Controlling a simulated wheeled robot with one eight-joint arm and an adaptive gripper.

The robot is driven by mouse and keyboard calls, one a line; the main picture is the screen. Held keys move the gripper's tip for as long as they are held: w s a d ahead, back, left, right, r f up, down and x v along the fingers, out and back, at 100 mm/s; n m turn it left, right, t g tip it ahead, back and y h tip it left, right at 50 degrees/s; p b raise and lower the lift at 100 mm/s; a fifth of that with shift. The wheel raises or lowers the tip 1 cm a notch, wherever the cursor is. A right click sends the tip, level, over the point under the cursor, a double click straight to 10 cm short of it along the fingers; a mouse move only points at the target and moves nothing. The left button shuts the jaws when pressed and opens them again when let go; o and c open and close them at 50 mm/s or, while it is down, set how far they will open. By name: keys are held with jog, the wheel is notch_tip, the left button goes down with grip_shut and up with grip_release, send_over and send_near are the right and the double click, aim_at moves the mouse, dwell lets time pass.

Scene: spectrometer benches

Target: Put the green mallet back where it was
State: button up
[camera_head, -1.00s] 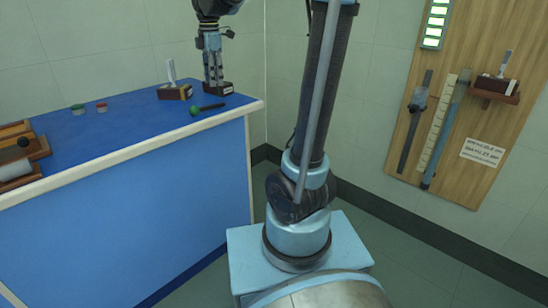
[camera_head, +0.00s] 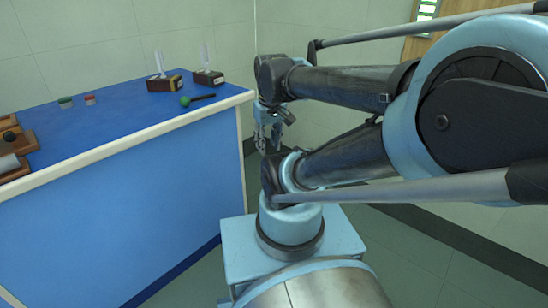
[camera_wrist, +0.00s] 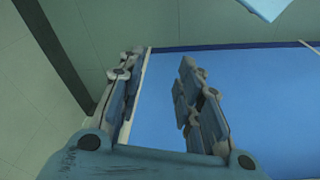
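The green mallet (camera_head: 197,99) lies on the blue bench top near its right front edge, green head to the left and dark handle pointing right. My gripper (camera_head: 261,149) hangs just off the right end of the bench, lower than the top and apart from the mallet. In the wrist view my gripper (camera_wrist: 158,65) shows two separated fingers with nothing between them, and the blue bench side (camera_wrist: 250,90) beyond. The mallet is not visible in the wrist view.
Two dark blocks with upright pale handles stand behind the mallet, one at left (camera_head: 165,82) and one at right (camera_head: 208,78). A green-rimmed dish (camera_head: 65,102) and a red one (camera_head: 90,99) sit further left. Wooden holders (camera_head: 20,145) stand at the far left.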

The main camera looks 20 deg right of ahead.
jog(key=s+f+m, duration=0.1)
jog(key=s+d+f, duration=0.1)
jog(key=f+m, duration=0.1)
jog(key=f, duration=0.1)
jog(key=shift+s+d+m, duration=0.2)
jog(key=shift+s+m, duration=0.1)
jog(key=shift+s, duration=0.1)
jog(key=shift+w+f, duration=0.25)
jog(key=shift+w, duration=0.1)
jog(key=shift+d, duration=0.15)
